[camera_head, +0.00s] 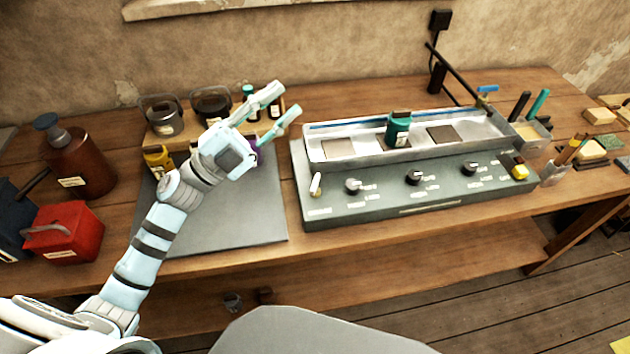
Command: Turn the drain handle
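A grey console (410,200) with a long metal trough (360,150) stands on the wooden bench. A small white lever (316,184) is at the console's front left, and a small blue handle (487,89) is at the trough's far right end. The labels are too small to read, so I cannot tell which is the drain handle. My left gripper (284,103) is raised left of the trough, its two fingers apart with nothing between them. It is clear of both handles. My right gripper is not in view.
A teal bottle (398,130) stands in the trough. A grey mat (225,222) lies beneath my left arm. A red box (62,233) and brown bottle (78,160) stand at the left.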

